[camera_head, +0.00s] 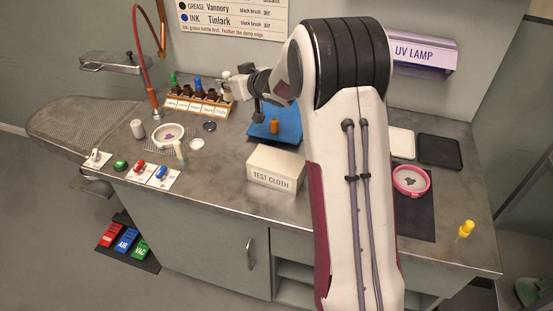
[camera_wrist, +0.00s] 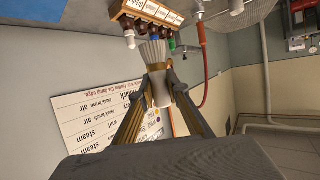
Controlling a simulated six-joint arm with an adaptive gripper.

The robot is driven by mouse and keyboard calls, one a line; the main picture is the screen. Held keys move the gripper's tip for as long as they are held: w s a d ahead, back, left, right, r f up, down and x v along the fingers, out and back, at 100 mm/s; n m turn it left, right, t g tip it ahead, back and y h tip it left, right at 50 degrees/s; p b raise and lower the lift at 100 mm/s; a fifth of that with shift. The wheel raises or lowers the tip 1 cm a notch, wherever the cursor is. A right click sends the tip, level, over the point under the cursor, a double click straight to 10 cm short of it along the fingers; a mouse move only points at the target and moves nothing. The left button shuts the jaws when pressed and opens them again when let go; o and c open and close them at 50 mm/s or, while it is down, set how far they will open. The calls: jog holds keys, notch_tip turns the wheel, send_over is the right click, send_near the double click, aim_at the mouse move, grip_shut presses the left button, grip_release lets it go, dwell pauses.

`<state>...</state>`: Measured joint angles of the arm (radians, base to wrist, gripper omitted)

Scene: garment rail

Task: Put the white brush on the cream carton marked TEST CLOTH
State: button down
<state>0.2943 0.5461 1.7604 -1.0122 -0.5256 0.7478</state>
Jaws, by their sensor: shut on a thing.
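My gripper (camera_head: 243,86) is shut on the white brush (camera_wrist: 161,92) in the wrist view. The brush has a pale handle, a gold band and grey-white bristles (camera_wrist: 153,50), and lies between the two fingers. In the head view the brush (camera_head: 240,88) is a small pale shape at the gripper's tip, with little detail. The gripper is above the right end of the bottle rack; whether the brush touches the rack is unclear. The cream carton marked TEST CLOTH (camera_head: 275,167) stands on the worktop, nearer the front edge, with its visible top bare. The gripper is behind and above it.
The bottle rack (camera_head: 197,105) holds several bottles. A blue mat (camera_head: 289,117) with a small orange-brown bottle (camera_head: 274,126) lies behind the carton. A white-rimmed dish (camera_head: 168,135) and a jar lid stand to the left. My arm hides the worktop right of the carton.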

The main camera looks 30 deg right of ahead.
jog(key=s+d+r+h, duration=0.1)
jog(key=s+d+r, duration=0.2)
jog(key=s+d, duration=0.45)
jog(key=n+y, duration=0.2)
jog(key=y, duration=0.1)
send_over(277, 160)
jog(key=shift+f, duration=0.35)
jog(key=shift+f, duration=3.15)
jog(key=shift+f+g, duration=0.1)
jog(key=shift+g, duration=0.2)
jog(key=shift+f, duration=1.75)
